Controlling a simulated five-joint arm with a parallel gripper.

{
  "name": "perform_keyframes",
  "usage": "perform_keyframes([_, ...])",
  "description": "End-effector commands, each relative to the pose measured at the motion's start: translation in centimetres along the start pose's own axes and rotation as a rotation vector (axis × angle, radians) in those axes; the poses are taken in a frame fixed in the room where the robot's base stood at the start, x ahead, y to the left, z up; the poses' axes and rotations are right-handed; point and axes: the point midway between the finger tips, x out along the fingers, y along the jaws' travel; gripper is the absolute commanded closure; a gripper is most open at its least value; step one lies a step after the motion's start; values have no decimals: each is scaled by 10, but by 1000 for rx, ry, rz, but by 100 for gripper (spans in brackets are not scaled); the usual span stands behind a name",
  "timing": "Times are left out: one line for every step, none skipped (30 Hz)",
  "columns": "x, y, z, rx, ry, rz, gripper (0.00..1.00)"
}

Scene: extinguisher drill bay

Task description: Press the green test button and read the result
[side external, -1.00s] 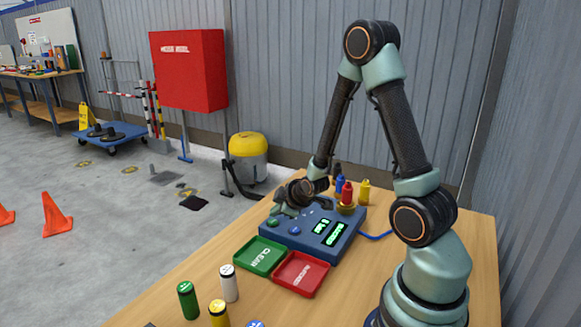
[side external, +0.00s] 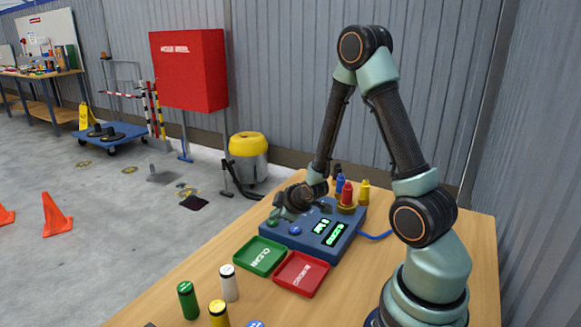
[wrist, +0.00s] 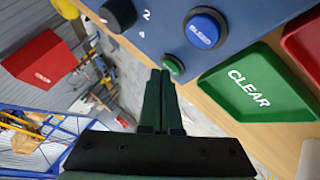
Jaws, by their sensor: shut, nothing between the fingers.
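The blue test box (side external: 345,245) sits on the wooden table. Its green button (wrist: 173,65) is near the box edge in the wrist view, and also shows at the box's left end in the side view (side external: 273,222). My gripper (wrist: 161,73) is shut and empty, its fingertips right beside the green button; I cannot tell whether they touch it. In the side view my gripper (side external: 279,214) is low over the box's left end. Two lit green displays (side external: 330,231) show on the box, their text too small to read surely.
A blue button (wrist: 205,28) marked BLEED is next to the green one. A green CLEAR tray (side external: 240,258) and a red tray (side external: 284,281) lie before the box. Coloured cylinders stand behind the box and at the table front, including a white one (side external: 229,284).

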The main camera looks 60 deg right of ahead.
Motion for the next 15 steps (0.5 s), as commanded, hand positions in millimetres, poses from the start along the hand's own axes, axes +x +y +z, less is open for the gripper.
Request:
perform_keyframes([0,0,0,0,0,0,100])
perform_keyframes([1,0,0,0,0,0,100])
perform_keyframes([1,-1,1,0,0,0,100])
perform_keyframes([1,-1,1,0,0,0,100])
perform_keyframes([2,-1,1,0,0,0,100])
perform_keyframes([2,-1,1,0,0,0,100])
perform_keyframes([2,-2,1,0,0,0,100])
perform_keyframes([2,-2,2,0,0,0,100])
perform_keyframes([3,-2,2,0,-1,-1,100])
perform_keyframes([3,-2,2,0,-1,-1,100])
perform_keyframes([3,-2,2,0,-1,-1,100])
perform_keyframes([3,-3,2,0,-1,-1,100])
perform_keyframes([4,-3,3,0,-1,-1,100])
perform_keyframes([4,-3,3,0,-1,-1,100])
perform_keyframes([4,-4,3,0,-1,-2,100])
